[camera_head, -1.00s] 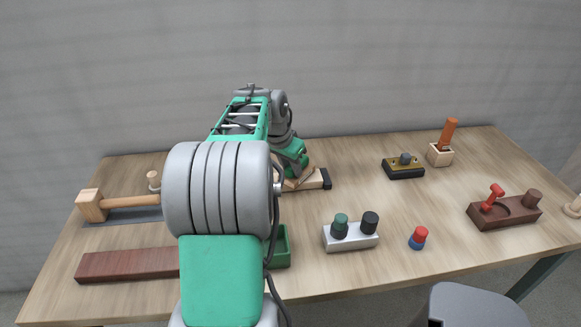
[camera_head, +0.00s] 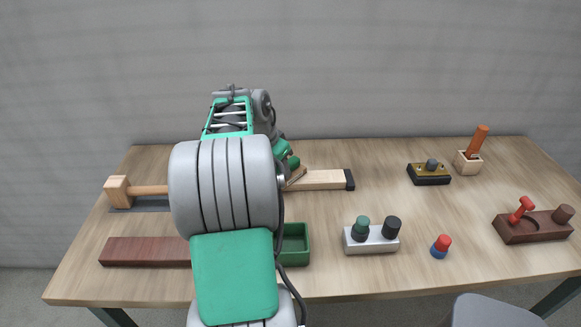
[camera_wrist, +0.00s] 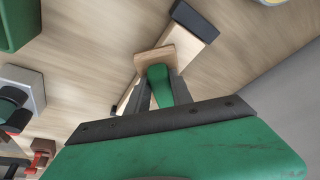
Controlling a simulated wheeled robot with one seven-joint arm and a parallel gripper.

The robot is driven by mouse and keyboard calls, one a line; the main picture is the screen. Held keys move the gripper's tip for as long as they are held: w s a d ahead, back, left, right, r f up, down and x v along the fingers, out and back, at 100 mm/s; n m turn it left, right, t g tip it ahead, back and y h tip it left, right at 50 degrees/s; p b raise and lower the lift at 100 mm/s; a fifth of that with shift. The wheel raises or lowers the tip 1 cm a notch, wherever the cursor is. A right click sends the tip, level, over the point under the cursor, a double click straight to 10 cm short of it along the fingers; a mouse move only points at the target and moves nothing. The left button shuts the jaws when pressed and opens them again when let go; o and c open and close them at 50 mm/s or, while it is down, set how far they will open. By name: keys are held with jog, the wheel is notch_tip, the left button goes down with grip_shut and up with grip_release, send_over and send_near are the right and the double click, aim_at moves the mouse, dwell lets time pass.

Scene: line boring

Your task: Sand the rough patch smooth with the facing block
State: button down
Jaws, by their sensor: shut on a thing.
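A pale wooden board (camera_head: 325,180) with a dark end cap (camera_head: 350,179) lies at the back middle of the table. It also shows in the wrist view (camera_wrist: 187,43). The facing block (camera_wrist: 153,57), a small wooden block with a green grip (camera_wrist: 158,76), is over the board. My gripper (camera_wrist: 163,88) is shut on that green grip. In the head view a wooden edge of the block (camera_head: 297,175) shows beside my gripper; my arm hides the rest. Whether the block touches the board is hard to tell. I cannot make out the rough patch.
A green tray (camera_head: 308,245), a grey holder with dark knobs (camera_head: 372,246) and a red-blue peg (camera_head: 440,246) stand in front. A reddish-brown bar (camera_head: 145,252) and a wooden mallet (camera_head: 118,191) lie left. A black-gold fixture (camera_head: 428,175) and a brown base (camera_head: 535,226) stand right.

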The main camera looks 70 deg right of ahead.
jog(key=shift+w+a, duration=0.25)
jog(key=shift+w, duration=0.2)
jog(key=shift+r+p, duration=1.95)
jog(key=shift+r, duration=0.65)
jog(key=shift+w, duration=0.1)
